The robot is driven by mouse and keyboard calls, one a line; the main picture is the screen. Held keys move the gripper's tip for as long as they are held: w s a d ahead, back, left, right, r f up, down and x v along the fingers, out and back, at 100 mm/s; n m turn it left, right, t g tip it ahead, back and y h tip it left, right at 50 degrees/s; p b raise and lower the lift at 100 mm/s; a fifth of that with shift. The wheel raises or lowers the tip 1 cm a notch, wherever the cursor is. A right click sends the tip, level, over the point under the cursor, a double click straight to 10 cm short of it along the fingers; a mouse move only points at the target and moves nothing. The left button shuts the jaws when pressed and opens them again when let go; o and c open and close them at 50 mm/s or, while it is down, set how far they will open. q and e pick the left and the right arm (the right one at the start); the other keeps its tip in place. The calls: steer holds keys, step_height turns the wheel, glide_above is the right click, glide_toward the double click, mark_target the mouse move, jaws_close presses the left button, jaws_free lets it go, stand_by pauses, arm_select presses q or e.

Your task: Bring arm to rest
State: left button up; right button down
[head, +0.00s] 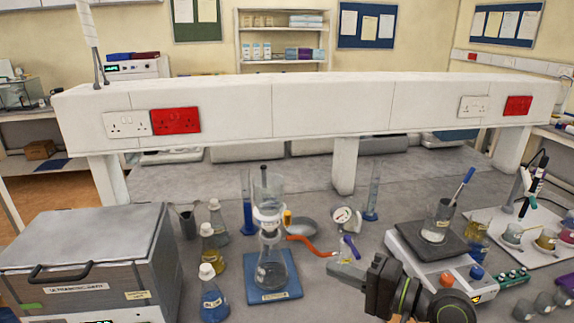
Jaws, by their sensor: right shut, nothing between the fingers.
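My right gripper (343,271) is at the lower centre-right of the head view. Its arm comes up from the bottom edge, and its fingers point left. It is shut and empty, above the bench between the filter flask and the balance. My left gripper is not in view.
A filter flask (271,270) with an orange hose stands left of my right gripper. A balance (456,271) with a beaker (437,222) is to the right. A gauge (345,217) stands behind. Stoppered flasks (213,300) and a grey lidded bath (85,240) are at left.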

steer(key=s+d+f+n+h, duration=0.1)
steer(key=s+d+f+h, duration=0.1)
steer(key=f, duration=0.3)
steer(key=s+d+f+n+g+h, duration=0.1)
steer(key=s+d+f+h, duration=0.1)
steer(key=f, duration=0.4)
steer(key=s+d+f+n+h, duration=0.1)
steer(key=s+d+f+h, duration=0.2)
steer(key=s+f, duration=0.2)
steer(key=shift+s+f+g+h, duration=0.4)
steer(key=shift+s, duration=0.1)
steer(key=s+d+f+n+g+h, duration=0.25)
steer(key=s+d+f+h, duration=0.2)
steer(key=s, duration=0.45)
steer(key=s+d+f+n+g+h, duration=0.1)
steer(key=s+d+f+g+h, duration=0.2)
steer(key=s+d, duration=0.45)
step_height(320, 180, down, 24)
steer(key=s+a+f+g, duration=0.1)
steer(key=s+f+g, duration=0.1)
steer(key=s+f, duration=1.4)
steer(key=shift+a+f+y, duration=0.2)
steer(key=shift+f+y, duration=0.2)
steer(key=shift+y, duration=0.05)
